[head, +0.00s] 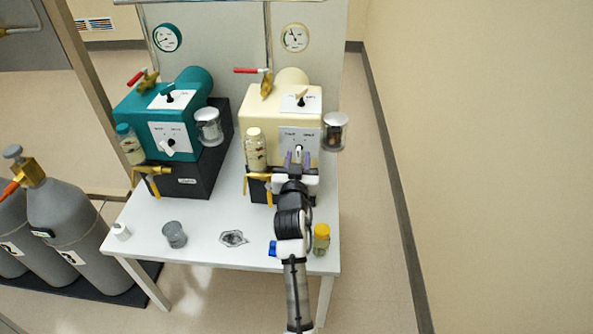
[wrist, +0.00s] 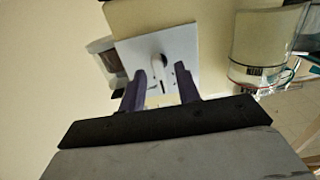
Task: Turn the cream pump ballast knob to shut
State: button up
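The cream pump (head: 286,105) stands on a black base at the right of the white table. Its front face has a white plate with a small knob (wrist: 160,68), which is pale on one side and dark at its upper end. My gripper (head: 298,158) is in front of this plate. In the wrist view the two purple fingers of my gripper (wrist: 161,88) are apart, one on each side of the knob, with gaps between. In the head view my fingers partly cover the knob.
A teal pump (head: 160,120) stands to the left. A capped jar (head: 255,150) and a metallic cup (head: 335,130) flank the cream pump's front. A grey beaker (head: 174,235) and a yellow-capped jar (head: 321,240) stand near the table's front edge.

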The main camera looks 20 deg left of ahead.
jog(key=b+v, duration=0.2)
jog(key=v, duration=1.1)
jog(key=shift+s, duration=0.25)
jog(key=shift+r, duration=0.1)
